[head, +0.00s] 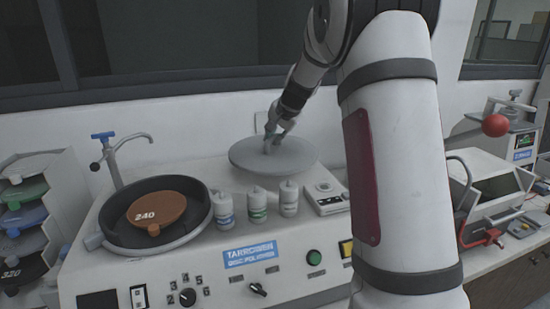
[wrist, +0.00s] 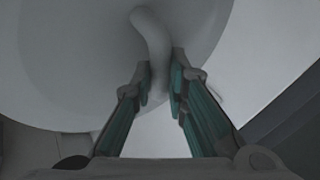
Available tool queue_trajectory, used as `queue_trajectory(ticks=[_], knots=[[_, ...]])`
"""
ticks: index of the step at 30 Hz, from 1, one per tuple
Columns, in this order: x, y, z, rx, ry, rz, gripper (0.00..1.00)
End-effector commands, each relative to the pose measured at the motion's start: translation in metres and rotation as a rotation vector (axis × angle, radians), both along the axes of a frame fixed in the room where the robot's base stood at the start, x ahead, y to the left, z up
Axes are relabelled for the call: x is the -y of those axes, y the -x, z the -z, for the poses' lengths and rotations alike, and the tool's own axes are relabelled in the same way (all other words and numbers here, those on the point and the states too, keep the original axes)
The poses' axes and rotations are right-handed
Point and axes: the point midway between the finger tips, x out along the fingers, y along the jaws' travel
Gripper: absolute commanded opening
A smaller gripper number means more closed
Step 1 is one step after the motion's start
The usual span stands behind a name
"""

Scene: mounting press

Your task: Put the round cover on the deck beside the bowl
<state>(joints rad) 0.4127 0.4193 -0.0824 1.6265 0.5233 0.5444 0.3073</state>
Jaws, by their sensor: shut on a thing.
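The round grey cover (head: 290,157) is a flat disc with a raised handle, at the back right of the polisher's deck (head: 186,263) in the head view. My gripper (head: 273,139) is above it, with its fingers shut on the cover's handle. In the wrist view, my gripper (wrist: 160,85) has its teal fingers on both sides of the curved handle (wrist: 152,35), and the pale cover (wrist: 60,60) fills the upper left. The bowl (head: 118,238) is dark and uncovered at the left, with a brown disc (head: 157,209) marked 240 in it. I cannot tell whether the cover touches the deck.
Several small bottles (head: 257,206) stand between the bowl and the cover. A tap (head: 116,158) rises behind the bowl. A rack of coloured discs (head: 24,218) stands at the far left. A machine with a red ball lever (head: 495,125) is at the right.

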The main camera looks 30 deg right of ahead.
Motion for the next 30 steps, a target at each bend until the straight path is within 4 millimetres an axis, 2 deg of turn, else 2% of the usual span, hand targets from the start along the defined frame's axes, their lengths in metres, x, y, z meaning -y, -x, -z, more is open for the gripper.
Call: queue_trajectory(ticks=[3,10,16,26,27,30], knots=[[0.0,0.001,0.017,0.0,-0.001,0.001,0.0],[0.0,0.0,0.034,0.0,0.001,-0.001,0.0],[0.001,0.001,0.06,-0.001,0.0,0.001,0.0],[0.0,-0.001,0.064,0.003,0.002,0.0,0.0],[0.0,0.0,0.065,0.001,0.001,-0.001,0.16],[0.0,0.0,0.065,0.001,0.001,-0.001,0.34]])
